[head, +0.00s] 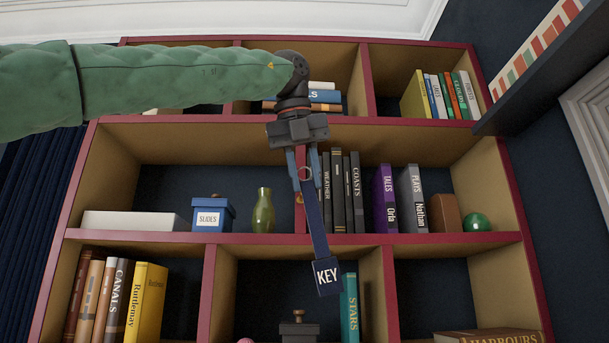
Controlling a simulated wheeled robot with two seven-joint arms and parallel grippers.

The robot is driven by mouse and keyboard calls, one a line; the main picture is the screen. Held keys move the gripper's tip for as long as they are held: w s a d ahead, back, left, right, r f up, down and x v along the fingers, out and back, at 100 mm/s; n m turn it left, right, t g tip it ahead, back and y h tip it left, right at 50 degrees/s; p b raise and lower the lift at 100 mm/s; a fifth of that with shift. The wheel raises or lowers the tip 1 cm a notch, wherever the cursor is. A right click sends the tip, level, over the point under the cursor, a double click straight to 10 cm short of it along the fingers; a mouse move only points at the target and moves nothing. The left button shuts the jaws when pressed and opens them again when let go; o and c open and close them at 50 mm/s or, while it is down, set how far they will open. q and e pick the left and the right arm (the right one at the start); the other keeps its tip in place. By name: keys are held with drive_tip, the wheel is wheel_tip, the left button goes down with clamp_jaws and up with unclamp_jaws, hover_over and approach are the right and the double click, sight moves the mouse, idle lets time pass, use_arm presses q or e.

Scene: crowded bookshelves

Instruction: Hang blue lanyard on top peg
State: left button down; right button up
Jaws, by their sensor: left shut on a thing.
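My left gripper (305,176) points down in front of the middle shelf, at the end of my green-sleeved arm. It is shut on the blue lanyard (317,222). The lanyard's strap hangs down from the fingers, slanting slightly right. A dark blue tag (327,278) marked "KEY" is at its lower end, in front of the lower shelf opening. A small ring shows between the fingers. I cannot clearly make out the top peg; the gripper and lanyard cover part of the shelf divider behind them. My right gripper is not in view.
The red-edged bookcase (150,237) fills the view. A blue "SLIDES" box (212,214) and green vase (263,212) stand left of the lanyard; dark books (349,195) and a purple book (384,200) stand right. A dark wall shelf (530,80) juts in at upper right.

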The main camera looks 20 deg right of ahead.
use_arm(q)
drive_tip(key=shift+w+d+p, duration=0.25)
drive_tip(key=shift+w+p, duration=0.05)
drive_tip(key=shift+w, duration=0.35)
drive_tip(key=shift+w+d+f+p, duration=0.15)
drive_tip(key=shift+w+p, duration=0.2)
drive_tip(key=shift+w, duration=0.25)
drive_tip(key=shift+w+d+r+p, duration=0.1)
drive_tip(key=shift+w+p, duration=0.2)
drive_tip(key=shift+w, duration=0.25)
drive_tip(key=shift+w+d+f+p, duration=0.15)
drive_tip(key=shift+w+p, duration=0.35)
drive_tip(key=shift+w, duration=0.5)
drive_tip(key=shift+w+d+f+p, duration=0.2)
drive_tip(key=shift+w+p, duration=0.05)
drive_tip(key=shift+w, duration=0.45)
drive_tip(key=shift+w+d+f+p, duration=0.2)
drive_tip(key=shift+w+f+p, duration=0.05)
drive_tip(key=shift+w, duration=0.4)
drive_tip(key=shift+w+d+f+p, duration=0.2)
drive_tip(key=shift+w+p, duration=0.05)
drive_tip(key=shift+w, duration=0.45)
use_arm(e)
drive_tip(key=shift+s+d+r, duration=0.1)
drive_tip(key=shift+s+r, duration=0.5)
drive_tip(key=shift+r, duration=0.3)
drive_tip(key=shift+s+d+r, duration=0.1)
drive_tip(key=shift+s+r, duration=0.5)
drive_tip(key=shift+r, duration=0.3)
